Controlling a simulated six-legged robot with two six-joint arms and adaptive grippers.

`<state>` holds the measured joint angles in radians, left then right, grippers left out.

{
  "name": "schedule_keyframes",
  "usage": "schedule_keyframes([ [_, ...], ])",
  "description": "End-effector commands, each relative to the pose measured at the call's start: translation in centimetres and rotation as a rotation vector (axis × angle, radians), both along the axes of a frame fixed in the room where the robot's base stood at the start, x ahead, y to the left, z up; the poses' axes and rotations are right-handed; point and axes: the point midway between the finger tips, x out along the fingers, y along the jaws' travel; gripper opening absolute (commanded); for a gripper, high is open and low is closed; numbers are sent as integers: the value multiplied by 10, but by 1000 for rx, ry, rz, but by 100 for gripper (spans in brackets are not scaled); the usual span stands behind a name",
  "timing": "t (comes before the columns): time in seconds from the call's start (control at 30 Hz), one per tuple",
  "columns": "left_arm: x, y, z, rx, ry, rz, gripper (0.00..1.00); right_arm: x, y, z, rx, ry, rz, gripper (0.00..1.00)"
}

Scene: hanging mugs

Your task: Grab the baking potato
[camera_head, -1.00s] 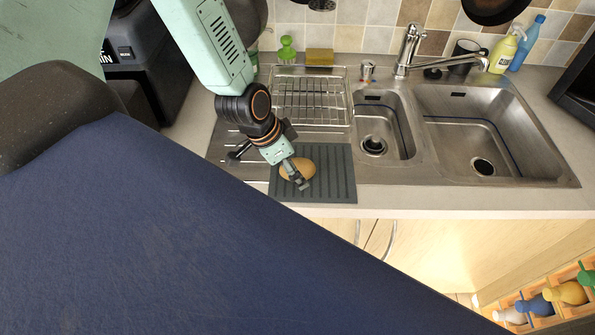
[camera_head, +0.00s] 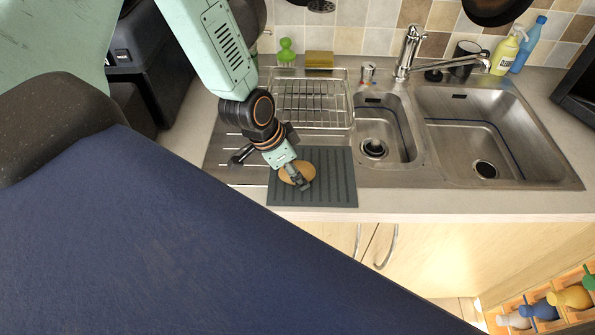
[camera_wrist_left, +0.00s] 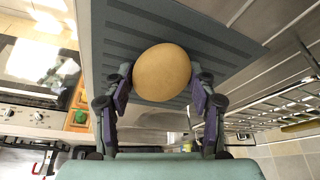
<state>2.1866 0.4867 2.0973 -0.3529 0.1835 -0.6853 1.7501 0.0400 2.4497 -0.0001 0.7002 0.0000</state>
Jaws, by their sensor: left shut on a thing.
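The baking potato (camera_head: 297,171) is tan and rounded and is at the grey ridged mat (camera_head: 335,180) beside the sink. In the left wrist view the potato (camera_wrist_left: 162,72) lies between the purple-padded fingers of my left gripper (camera_wrist_left: 160,98). My left gripper (camera_head: 300,180) is shut on it in the head view, with the fingers partly covering it. I cannot tell whether the potato touches the mat. My right gripper is not in view.
A wire dish rack (camera_head: 308,100) stands just behind the mat. Two steel sink basins (camera_head: 480,130) with a tap (camera_head: 408,50) lie to the right. A black mug (camera_head: 466,58) and a cleaner bottle (camera_head: 504,50) stand behind the sink.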

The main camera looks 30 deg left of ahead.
Motion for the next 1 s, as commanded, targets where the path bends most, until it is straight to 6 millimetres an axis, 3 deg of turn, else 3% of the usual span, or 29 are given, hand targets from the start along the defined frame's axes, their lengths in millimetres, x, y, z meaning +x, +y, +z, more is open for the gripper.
schedule_keyframes([
  [0.2, 0, 0, 0, 0, -1, 0, 20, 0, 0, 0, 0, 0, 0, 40],
  [0.57, 1, 0, 6, 0, -1, 0, 20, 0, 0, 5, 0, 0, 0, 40],
  [1.0, 4, -3, 52, 0, -3, 4, 20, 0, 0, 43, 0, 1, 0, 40],
])
